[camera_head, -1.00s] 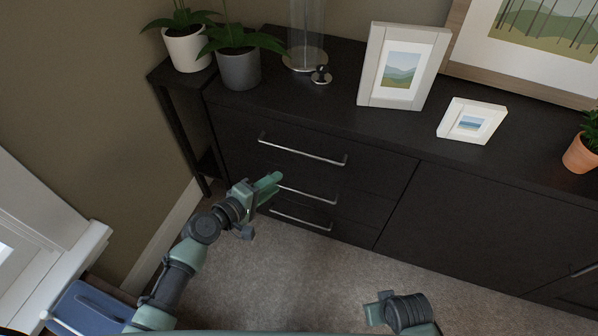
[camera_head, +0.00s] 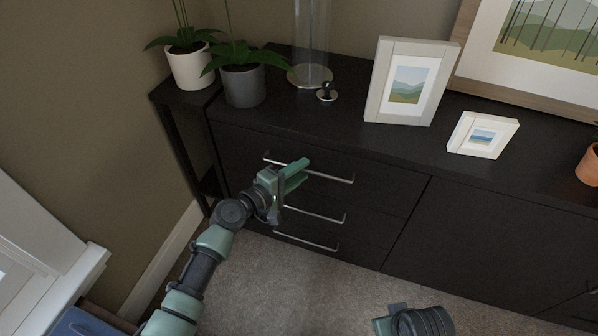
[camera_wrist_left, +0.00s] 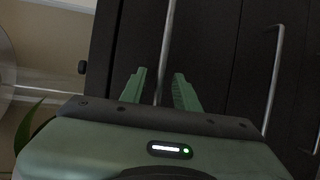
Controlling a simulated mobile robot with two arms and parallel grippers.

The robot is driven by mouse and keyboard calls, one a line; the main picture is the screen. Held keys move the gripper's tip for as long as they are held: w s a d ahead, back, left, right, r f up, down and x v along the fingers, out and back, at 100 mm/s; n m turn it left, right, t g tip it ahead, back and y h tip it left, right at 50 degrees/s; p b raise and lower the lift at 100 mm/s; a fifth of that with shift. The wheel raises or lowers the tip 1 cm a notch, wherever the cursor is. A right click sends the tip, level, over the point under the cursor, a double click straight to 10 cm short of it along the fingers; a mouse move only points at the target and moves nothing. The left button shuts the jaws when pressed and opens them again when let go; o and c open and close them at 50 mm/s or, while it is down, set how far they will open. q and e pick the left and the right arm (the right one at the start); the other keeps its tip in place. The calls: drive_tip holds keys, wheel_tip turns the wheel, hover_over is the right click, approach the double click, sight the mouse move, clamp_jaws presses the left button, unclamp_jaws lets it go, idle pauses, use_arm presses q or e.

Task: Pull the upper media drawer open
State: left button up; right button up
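The upper media drawer (camera_head: 247,146) is the top black drawer front at the left of the dark cabinet and looks shut. Its silver bar handle (camera_head: 335,179) is partly hidden by my left gripper (camera_head: 294,175). In the left wrist view, the green fingers of the left gripper (camera_wrist_left: 160,92) are spread apart. The handle bar (camera_wrist_left: 167,40) runs between them, with gaps visible on both sides. My right gripper (camera_head: 408,322) shows only in part at the bottom edge, and its fingers cannot be made out.
Two lower drawers have similar handles, the middle one (camera_head: 325,215) and the bottom one (camera_head: 308,242). Potted plants, a glass cylinder (camera_head: 312,45) and picture frames (camera_head: 410,85) stand on top. A wall is at the left. The carpet (camera_head: 300,285) in front is clear.

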use_arm(q)
drive_tip(key=shift+c, duration=0.3)
clamp_jaws()
idle(1.1)
